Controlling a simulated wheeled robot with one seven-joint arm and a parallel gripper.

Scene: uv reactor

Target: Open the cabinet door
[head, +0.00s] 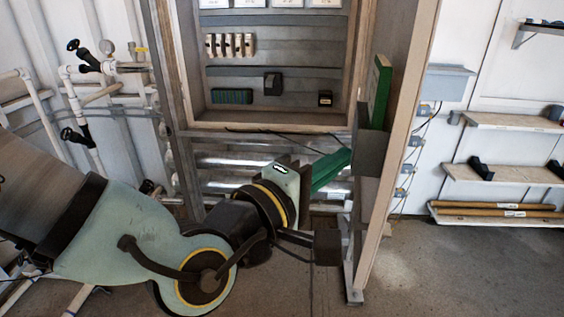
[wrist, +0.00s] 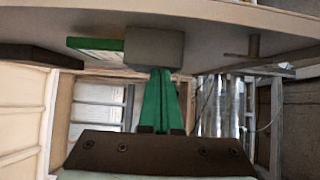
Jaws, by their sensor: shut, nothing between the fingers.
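The cabinet (head: 180,90) stands in the middle of the head view with its interior exposed. Its door (head: 398,150) is swung wide open to the right and shows nearly edge-on. In the wrist view the door (wrist: 220,14) spans the top. My gripper (head: 345,158) has green fingers, shut and empty, at the door's inner side. Its tips reach a grey box (head: 369,152) fixed on that inner face, also in the wrist view (wrist: 155,47). I cannot tell whether the fingertips (wrist: 160,72) touch the box. The door's outer face and handle are hidden.
A green folder-like item (head: 379,92) stands in the grey box. White pipes with black valves (head: 82,100) are left of the cabinet. Wall shelves (head: 505,122) are at the right. The floor (head: 460,270) right of the door is clear.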

